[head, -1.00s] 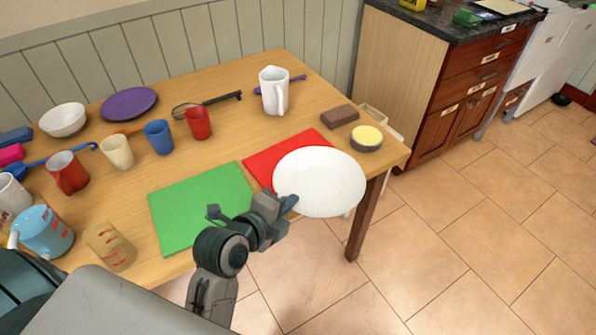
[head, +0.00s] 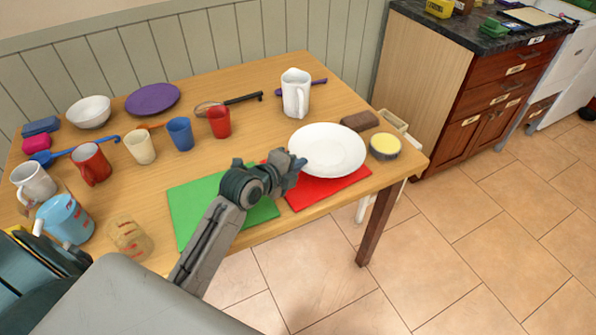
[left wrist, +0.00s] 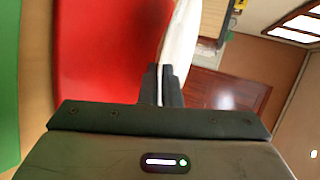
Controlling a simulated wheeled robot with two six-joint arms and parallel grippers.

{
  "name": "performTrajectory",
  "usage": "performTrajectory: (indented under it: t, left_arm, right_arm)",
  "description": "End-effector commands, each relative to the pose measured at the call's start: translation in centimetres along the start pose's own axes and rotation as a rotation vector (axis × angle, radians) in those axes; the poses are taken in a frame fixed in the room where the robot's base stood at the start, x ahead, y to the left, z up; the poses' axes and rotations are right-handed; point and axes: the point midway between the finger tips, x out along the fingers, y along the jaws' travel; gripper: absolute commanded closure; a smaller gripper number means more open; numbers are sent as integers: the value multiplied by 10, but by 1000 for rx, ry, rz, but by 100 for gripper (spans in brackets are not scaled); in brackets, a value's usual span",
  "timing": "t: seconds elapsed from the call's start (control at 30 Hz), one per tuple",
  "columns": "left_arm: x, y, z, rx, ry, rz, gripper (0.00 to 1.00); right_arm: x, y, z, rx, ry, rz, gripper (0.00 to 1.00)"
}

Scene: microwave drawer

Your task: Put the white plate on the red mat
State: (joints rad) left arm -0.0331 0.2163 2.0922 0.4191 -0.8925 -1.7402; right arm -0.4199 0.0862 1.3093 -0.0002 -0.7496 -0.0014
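The white plate (head: 327,149) is over the far part of the red mat (head: 322,188), which lies near the table's front right edge. My left gripper (head: 297,166) is shut on the plate's left rim. The left wrist view also shows the fingers (left wrist: 160,86) closed at the rim of the plate (left wrist: 180,45), with the red mat (left wrist: 105,50) beside and below it. I cannot tell whether the plate touches the mat. The plate hides the mat's far part. My right gripper is not in view.
The green mat (head: 186,215) lies left of the red mat, partly under my arm. A brown block (head: 360,121) and a round tin with a yellow top (head: 384,147) stand close right of the plate. A white jug (head: 296,93) stands behind it. Several cups line the left.

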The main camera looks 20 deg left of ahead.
Motion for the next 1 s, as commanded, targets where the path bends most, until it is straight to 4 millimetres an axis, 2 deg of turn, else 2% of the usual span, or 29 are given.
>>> performTrajectory:
  t: [0.07, 0.33, 0.73, 0.8, 1.0]
  left_arm:
    - [3, 0, 2, -1, 0, -1, 100]
    - [15, 29, 2, -1, 0, -1, 100]
    - [17, 33, 2, 0, 0, -3, 100]
    - [17, 34, 2, 0, 0, 0, 88]
    - [17, 34, 2, 0, 0, 0, 88]
  right_arm:
    - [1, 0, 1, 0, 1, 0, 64]
    - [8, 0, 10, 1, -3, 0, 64]
    - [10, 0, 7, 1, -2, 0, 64]
    - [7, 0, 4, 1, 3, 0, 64]
    - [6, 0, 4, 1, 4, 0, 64]
